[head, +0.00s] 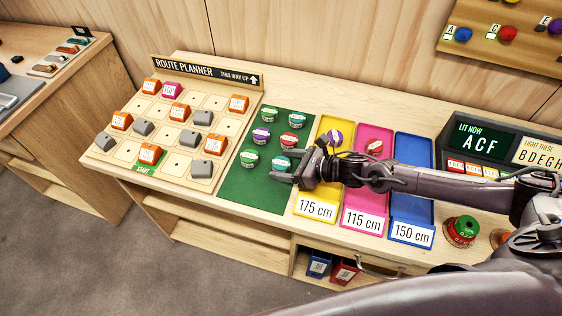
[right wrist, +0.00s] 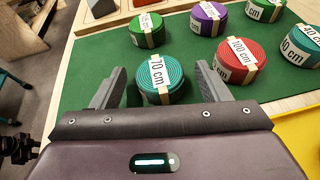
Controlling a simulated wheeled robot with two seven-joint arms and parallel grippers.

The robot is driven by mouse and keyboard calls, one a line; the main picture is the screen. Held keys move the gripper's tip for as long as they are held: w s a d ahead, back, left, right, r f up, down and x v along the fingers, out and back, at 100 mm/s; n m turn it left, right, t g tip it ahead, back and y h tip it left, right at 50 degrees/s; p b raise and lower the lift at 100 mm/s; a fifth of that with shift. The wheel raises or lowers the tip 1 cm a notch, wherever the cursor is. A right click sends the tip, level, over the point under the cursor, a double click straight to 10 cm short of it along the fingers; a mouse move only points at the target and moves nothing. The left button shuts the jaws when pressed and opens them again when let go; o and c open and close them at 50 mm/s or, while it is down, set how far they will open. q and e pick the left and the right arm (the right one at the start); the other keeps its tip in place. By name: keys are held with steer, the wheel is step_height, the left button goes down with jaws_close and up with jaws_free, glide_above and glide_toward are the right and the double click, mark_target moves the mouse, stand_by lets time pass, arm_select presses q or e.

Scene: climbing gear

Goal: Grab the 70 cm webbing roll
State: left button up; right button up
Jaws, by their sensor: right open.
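The 70 cm webbing roll (head: 279,162) is teal with a pale label band and lies on the green mat (head: 250,192), at its front right. In the right wrist view the roll (right wrist: 160,82) shows its "70 cm" label. My right gripper (head: 285,167) reaches in from the right at this roll. Its fingers are open, one on each side of the roll in the right wrist view, with visible gaps and no grip on it. How far down the fingertips are beside it, I cannot tell exactly. My left gripper is out of view.
Other rolls stand close by: a red 100 cm roll (right wrist: 238,60), a purple one (right wrist: 208,18), a green one (right wrist: 148,30) and a teal one (right wrist: 302,45). The route planner board (head: 175,130) is left. Yellow (head: 315,206), pink (head: 363,221) and blue trays (head: 412,234) are right.

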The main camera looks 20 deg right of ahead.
steer(key=shift+w+a, duration=0.15)
steer(key=c, duration=1.1)
